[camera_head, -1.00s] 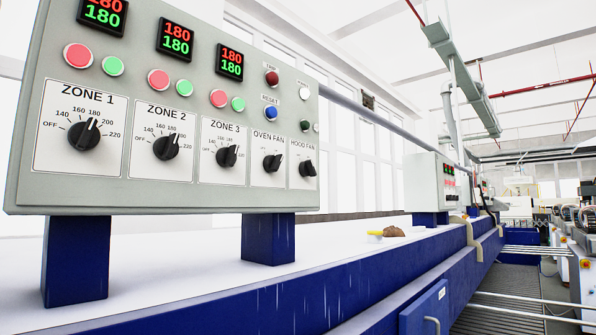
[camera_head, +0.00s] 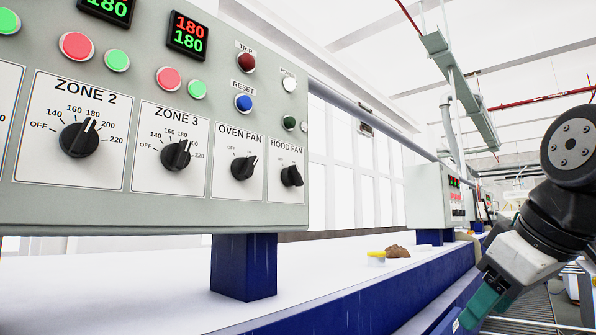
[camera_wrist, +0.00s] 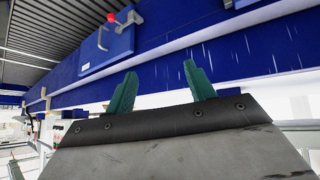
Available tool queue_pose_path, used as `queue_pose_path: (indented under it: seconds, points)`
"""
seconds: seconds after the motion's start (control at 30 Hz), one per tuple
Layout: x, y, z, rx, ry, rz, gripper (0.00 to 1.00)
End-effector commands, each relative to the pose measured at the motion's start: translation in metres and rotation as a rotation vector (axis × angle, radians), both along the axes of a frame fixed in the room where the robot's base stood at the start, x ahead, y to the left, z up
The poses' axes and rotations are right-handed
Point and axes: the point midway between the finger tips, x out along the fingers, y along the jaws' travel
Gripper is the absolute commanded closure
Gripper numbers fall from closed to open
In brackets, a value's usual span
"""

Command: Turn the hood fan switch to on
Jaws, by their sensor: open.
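The hood fan switch (camera_head: 292,176) is a black rotary knob on a white plate labelled HOOD FAN, at the right end of the grey control panel (camera_head: 120,216). Its setting marks are too small to read. The similar oven fan knob (camera_head: 244,167) is just left of it. My gripper (camera_wrist: 159,85) shows two green fingers standing apart with nothing between them. In the head view, my gripper (camera_head: 478,306) hangs low at the right, well apart from the panel and pointing down-left. The wrist view shows no knob.
The panel stands on blue posts (camera_head: 243,267) above a white top with a blue side (camera_head: 440,272). A brown lump (camera_head: 397,251) and a small yellow-topped item (camera_head: 376,257) lie on the top. A second control box (camera_head: 432,197) stands farther back. Air before the hood fan knob is clear.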

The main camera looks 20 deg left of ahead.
Motion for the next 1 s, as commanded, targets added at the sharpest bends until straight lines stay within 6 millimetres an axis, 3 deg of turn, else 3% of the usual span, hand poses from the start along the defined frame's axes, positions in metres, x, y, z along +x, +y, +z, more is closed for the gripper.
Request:
queue_pose_path:
  seconds: [0.03,0.1,0.2,0.3,0.4,0.53,1.0]
  points:
    - [0.017,0.042,0.039,0.024,-0.096,0.114,0.46]
    - [0.031,0.093,0.090,0.058,-0.231,0.251,0.46]
    - [0.037,0.151,0.150,0.101,-0.397,0.395,0.46]
    - [0.036,0.190,0.191,0.132,-0.516,0.486,0.46]
    - [0.033,0.210,0.214,0.150,-0.583,0.530,0.46]
    - [0.037,0.223,0.219,0.156,-0.610,0.547,0.46]
    - [0.072,0.271,0.198,0.154,-0.608,0.542,0.46]
